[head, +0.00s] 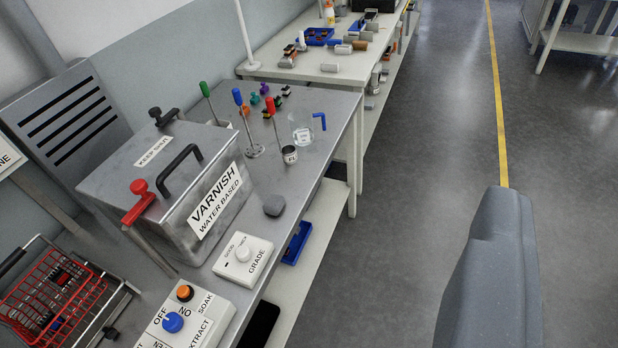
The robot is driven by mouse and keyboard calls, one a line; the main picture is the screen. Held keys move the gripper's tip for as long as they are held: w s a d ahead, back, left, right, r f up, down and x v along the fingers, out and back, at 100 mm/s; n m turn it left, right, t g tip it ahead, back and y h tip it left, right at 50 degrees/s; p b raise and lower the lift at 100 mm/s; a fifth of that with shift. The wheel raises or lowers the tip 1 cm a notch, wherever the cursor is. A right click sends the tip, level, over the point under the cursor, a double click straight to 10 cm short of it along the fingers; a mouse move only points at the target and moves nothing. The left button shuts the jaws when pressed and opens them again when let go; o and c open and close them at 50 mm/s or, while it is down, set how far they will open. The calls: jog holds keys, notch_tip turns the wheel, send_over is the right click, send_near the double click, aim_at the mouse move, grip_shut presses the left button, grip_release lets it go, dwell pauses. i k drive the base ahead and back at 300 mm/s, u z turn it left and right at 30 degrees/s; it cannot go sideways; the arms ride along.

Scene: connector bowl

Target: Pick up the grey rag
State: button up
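A small dark grey rounded lump (274,205) lies on the metal table, right of the varnish tank and just behind the grade box. It looks like the grey rag, but it is too small to tell its cloth. A large grey part of mine, which looks like my gripper (490,265), fills the lower right over the floor. It is well to the right of the lump and apart from it. No separate fingertips show, so I cannot see whether it is open or shut.
The grade box (243,258) and a soak/extract control box (187,318) stand in front. Colored-handled tools and a clear beaker (303,132) stand behind. The floor (420,150) at right is clear.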

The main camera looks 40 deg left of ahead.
aim_at(273, 205)
jog(key=u, duration=0.1)
jog(key=i, duration=1.15)
jog(key=u, duration=0.25)
